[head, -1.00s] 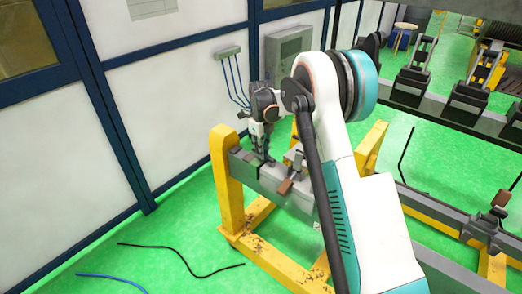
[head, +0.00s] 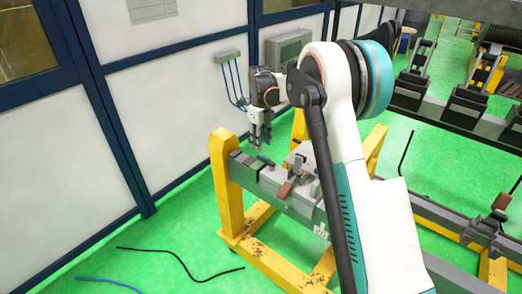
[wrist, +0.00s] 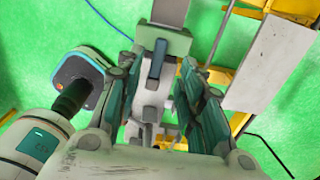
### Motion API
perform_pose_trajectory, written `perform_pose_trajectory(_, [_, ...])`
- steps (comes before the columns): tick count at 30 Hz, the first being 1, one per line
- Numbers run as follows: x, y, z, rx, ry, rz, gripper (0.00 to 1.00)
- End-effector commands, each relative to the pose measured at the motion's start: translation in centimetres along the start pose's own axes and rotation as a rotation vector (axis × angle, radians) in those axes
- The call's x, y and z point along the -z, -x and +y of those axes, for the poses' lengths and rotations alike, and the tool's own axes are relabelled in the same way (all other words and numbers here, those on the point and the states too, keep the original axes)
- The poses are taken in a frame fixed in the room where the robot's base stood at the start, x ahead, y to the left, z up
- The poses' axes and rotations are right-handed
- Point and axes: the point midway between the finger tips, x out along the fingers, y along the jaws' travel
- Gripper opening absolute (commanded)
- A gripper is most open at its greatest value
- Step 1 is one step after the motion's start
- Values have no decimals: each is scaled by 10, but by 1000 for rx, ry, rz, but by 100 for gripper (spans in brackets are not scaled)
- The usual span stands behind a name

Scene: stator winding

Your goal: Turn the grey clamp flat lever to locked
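The grey clamp is a grey-green block (wrist: 178,44) near the end of a grey beam, between and beyond my fingers in the wrist view. A dark flat lever (wrist: 157,60) lies on it, roughly in line with the fingers. In the head view the clamp block (head: 262,161) sits at the beam's left end, with its lever too small to make out well. My gripper (head: 259,147) points down just above this end, apart from it. In the wrist view my gripper (wrist: 158,72) has its fingers spread wide with nothing held between them. I cannot tell whether the lever is locked.
A brown-red pad (head: 285,190) stands on the beam (head: 300,208) to the right of the clamp. Yellow stand legs (head: 227,185) carry the beam. A white wall with a grey box (head: 228,56) and blue cables is behind. Cables lie on the green floor.

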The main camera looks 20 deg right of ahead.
Motion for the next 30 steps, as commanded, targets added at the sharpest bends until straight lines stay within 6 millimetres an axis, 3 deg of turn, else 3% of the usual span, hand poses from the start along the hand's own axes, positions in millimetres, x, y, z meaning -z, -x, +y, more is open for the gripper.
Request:
perform_pose_trajectory(3, [0, 24, 0, 0, 0, 0, 35])
perform_pose_trajectory(9, [0, 48, 0, 0, 0, 0, 35])
perform_pose_trajectory(24, [1, 58, 1, 2, 11, -3, 35])
perform_pose_trajectory(30, [20, 89, 16, 31, 184, -35, 35])
